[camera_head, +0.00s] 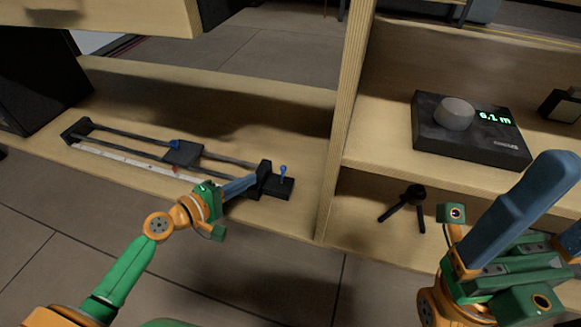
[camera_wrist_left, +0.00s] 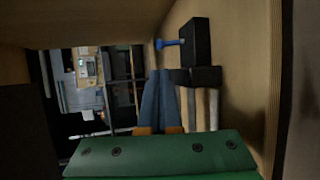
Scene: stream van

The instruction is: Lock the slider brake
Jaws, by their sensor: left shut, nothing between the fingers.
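The slider (camera_head: 183,153) lies on the wooden shelf at left, with two dark rails, a white scale and a black carriage with a blue knob. At its right end is a black block (camera_head: 271,188) with an upright blue lever (camera_head: 283,171), taken to be the brake. In the left wrist view the blue lever (camera_wrist_left: 172,42) sticks out from its block (camera_wrist_left: 196,42), beyond my fingertips. My left gripper (camera_head: 250,182) is shut and empty, beside the rails' right end, short of the lever; contact there cannot be told. My right gripper (camera_head: 560,200) is open at lower right, away from the slider.
A wooden upright panel (camera_head: 345,120) stands right of the slider. Beyond it are a black device with a grey knob and green readout (camera_head: 470,128) on a shelf and a small black tripod (camera_head: 408,203) below. The floor in front is clear.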

